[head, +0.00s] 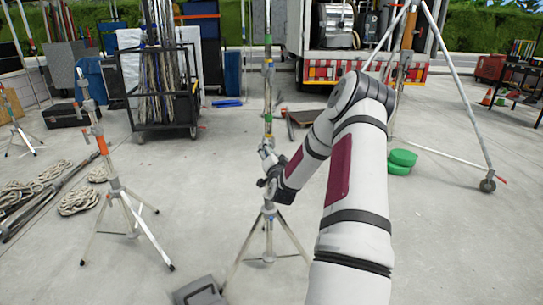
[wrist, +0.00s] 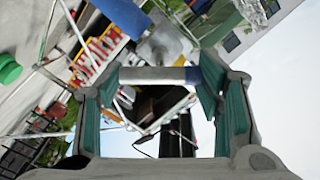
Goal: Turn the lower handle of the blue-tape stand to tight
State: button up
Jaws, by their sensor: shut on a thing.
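The stand in the middle of the head view (head: 268,98) is a slim upright pole on spread tripod legs. My gripper (head: 270,182) is at its lower part, just above the legs, and partly hides it. In the wrist view my gripper (wrist: 160,82) has its teal-padded fingers on both sides of a short grey bar with a blue end (wrist: 150,75), and it is shut on this handle. The bar lies across the view between the fingertips. Its degree of tightness cannot be told.
A stand with orange tape (head: 101,143) is to the left, near coiled ropes (head: 80,200). A pole cart (head: 163,118) and a truck (head: 340,68) stand behind. Green discs (head: 401,160) lie to the right. A grey box (head: 200,292) is at the front.

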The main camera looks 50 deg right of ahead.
jog(key=m, duration=0.7)
jog(key=shift+b, duration=0.4)
dwell(0.3)
jog(key=o, duration=1.2)
jog(key=shift+c, duration=0.2)
jog(key=shift+s, duration=0.1)
jog(key=v, duration=1.2)
